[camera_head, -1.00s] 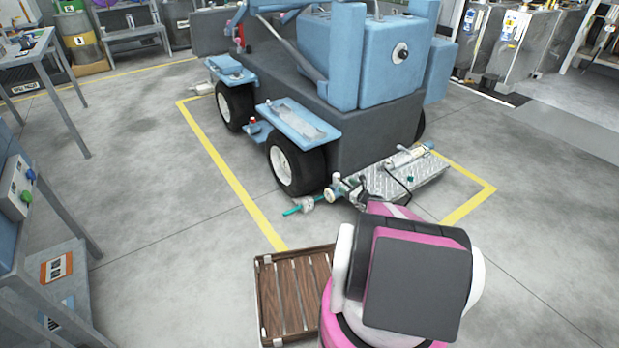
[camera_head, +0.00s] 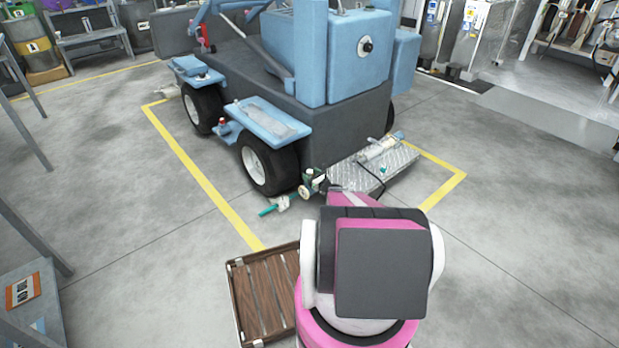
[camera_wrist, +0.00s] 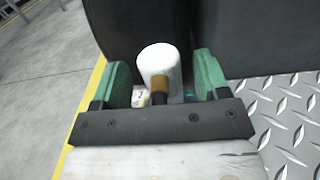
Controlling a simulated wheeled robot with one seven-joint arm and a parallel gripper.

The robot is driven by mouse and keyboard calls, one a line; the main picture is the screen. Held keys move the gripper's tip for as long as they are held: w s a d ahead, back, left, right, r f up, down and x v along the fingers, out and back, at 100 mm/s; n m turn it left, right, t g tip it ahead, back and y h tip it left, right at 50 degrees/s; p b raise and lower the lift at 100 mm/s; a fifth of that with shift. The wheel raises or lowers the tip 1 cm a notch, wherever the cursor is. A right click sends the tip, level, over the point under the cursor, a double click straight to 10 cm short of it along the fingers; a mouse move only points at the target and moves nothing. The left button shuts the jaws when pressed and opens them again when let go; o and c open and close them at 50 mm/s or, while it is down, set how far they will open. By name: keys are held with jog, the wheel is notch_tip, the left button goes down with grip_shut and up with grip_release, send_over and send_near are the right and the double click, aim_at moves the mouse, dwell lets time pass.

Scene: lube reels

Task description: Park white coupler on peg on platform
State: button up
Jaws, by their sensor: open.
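In the wrist view a white cylinder (camera_wrist: 158,62), which looks like the white coupler, stands between the green pads of my gripper (camera_wrist: 161,76). A brass-brown part (camera_wrist: 160,88) shows at its near side. My gripper is open, with a gap between each pad and the cylinder. The platform (camera_head: 378,165) is a diamond-pattern metal plate at the front of the blue machine; it also shows at the right of the wrist view (camera_wrist: 292,125). In the head view my arm hides much of the area around my gripper. I cannot make out the peg surely.
The blue machine (camera_head: 330,60) with a dark body and black wheels stands behind the platform. A teal rod (camera_head: 268,210) lies low by the front wheel. A slatted wooden pallet (camera_head: 262,290) is left of my base. Yellow floor lines (camera_head: 195,175) surround the machine.

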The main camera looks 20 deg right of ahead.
jog(key=shift+x, duration=1.6)
jog(key=c, duration=1.2)
jog(key=shift+o, duration=0.2)
jog(key=shift+r, duration=0.1)
